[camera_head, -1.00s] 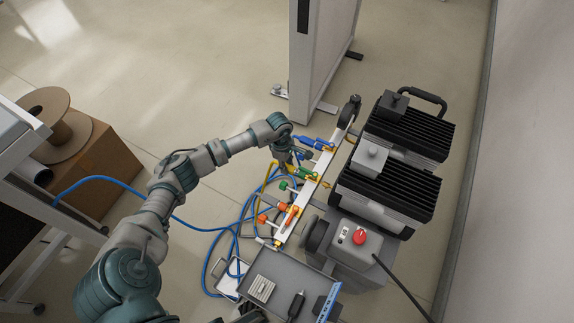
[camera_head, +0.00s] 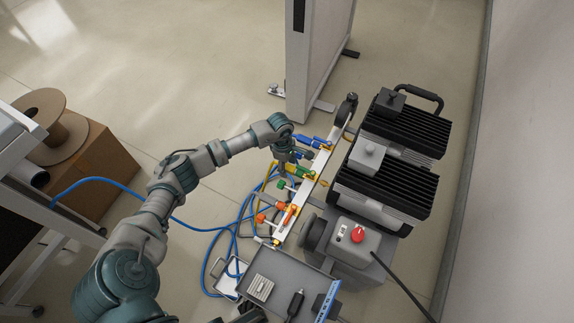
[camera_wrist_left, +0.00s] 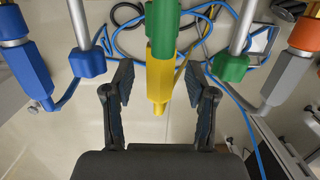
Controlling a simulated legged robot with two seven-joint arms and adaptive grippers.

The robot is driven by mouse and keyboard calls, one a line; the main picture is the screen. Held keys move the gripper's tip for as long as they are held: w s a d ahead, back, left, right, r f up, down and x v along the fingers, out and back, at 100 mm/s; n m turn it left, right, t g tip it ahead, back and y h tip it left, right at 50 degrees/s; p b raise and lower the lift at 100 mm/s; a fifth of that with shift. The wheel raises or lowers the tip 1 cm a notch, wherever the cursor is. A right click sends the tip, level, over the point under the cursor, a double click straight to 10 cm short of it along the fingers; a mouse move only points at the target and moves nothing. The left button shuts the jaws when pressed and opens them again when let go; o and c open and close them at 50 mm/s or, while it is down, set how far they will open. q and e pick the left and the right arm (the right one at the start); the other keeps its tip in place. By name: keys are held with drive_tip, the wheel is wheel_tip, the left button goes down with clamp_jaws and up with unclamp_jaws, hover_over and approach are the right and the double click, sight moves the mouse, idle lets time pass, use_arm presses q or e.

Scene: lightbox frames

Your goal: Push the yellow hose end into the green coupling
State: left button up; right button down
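The green coupling (camera_wrist_left: 162,25) comes down from the top middle of the left wrist view. The yellow hose end (camera_wrist_left: 160,76) shows directly below it, in line with it and meeting its lower edge. I cannot tell how deep it sits. My left gripper (camera_wrist_left: 161,108) is open, one finger on each side of the yellow hose end, with visible gaps. In the head view the green coupling (camera_head: 303,171) is on the pale rail, and my left gripper (camera_head: 289,160) is close beside it, its fingers mostly hidden. A dark part at the bottom edge may be my right gripper (camera_head: 249,315).
A blue fitting (camera_wrist_left: 30,72) and a grey-and-orange fitting (camera_wrist_left: 287,78) flank the fingers. A green handle (camera_wrist_left: 230,68) stands close right of the coupling. Blue hoses (camera_head: 232,232) loop on the floor. A grey tray (camera_head: 290,268) and black-finned machines (camera_head: 385,190) stand nearby.

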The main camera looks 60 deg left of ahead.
use_arm(q)
wheel_tip(320, 180, up, 12)
drive_tip(key=a, duration=0.1)
drive_tip(key=shift+s+a+f, duration=0.15)
drive_tip(key=shift+s+a, duration=0.05)
drive_tip(key=shift+s, duration=0.1)
idle(0.7)
